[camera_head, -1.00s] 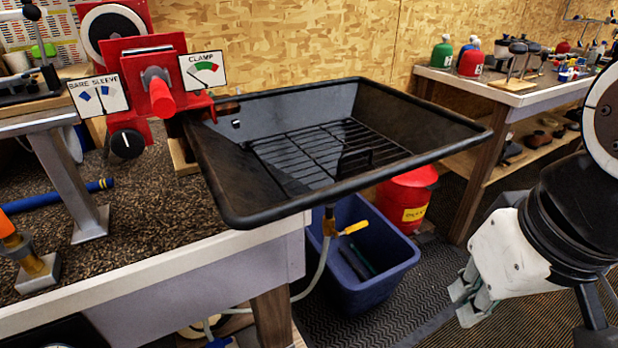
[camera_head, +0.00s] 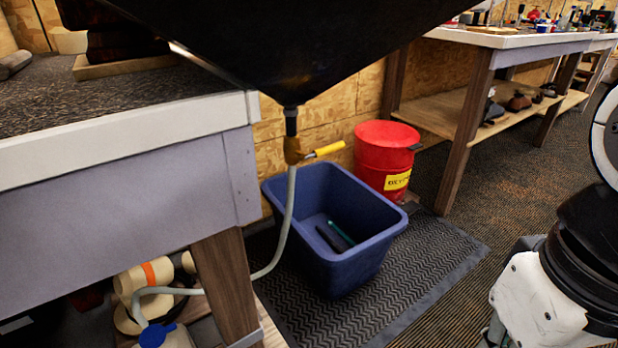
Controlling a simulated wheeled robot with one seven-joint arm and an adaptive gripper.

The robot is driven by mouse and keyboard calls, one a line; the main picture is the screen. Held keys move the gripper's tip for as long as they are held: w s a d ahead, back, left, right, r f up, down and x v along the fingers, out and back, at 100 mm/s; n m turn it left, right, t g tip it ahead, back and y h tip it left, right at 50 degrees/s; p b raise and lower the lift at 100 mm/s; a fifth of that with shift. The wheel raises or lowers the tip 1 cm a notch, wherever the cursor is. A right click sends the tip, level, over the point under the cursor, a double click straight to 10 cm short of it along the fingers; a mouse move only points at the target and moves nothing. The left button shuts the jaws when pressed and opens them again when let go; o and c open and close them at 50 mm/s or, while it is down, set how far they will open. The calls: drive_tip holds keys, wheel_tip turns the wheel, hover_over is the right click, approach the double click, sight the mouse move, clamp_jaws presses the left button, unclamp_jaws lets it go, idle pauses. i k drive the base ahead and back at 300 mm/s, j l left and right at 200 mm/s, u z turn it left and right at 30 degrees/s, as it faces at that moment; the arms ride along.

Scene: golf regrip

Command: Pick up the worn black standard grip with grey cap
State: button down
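Two dark, slim grips lie on the floor of a blue bin (camera_head: 372,250). One is a black grip (camera_head: 328,239) and the one beside it looks dark green (camera_head: 342,233). They are small here, and I cannot make out a grey cap on either. My gripper (camera_head: 490,342) is at the lower right, to the right of the bin and apart from it. Only a bit of it shows past my white arm link, and its fingertips are cut off by the bottom edge.
A black tray (camera_head: 300,50) overhangs the bin, with a yellow-handled drain valve (camera_head: 295,150) and a grey hose (camera_head: 288,205) coming down beside it. A red can (camera_head: 383,150) stands behind the bin. The bench (camera_head: 120,190) blocks the left. Carpet to the right is clear.

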sight(323, 234)
drive_tip(key=z, duration=3.55)
drive_tip(key=u, duration=3.55)
drive_tip(key=i+l, duration=0.2)
drive_tip(key=l, duration=0.15)
drive_tip(key=i+l+u, duration=0.15)
drive_tip(key=l, duration=0.2)
drive_tip(key=i+l, duration=0.2)
drive_tip(key=l, duration=0.15)
drive_tip(key=u, duration=0.05)
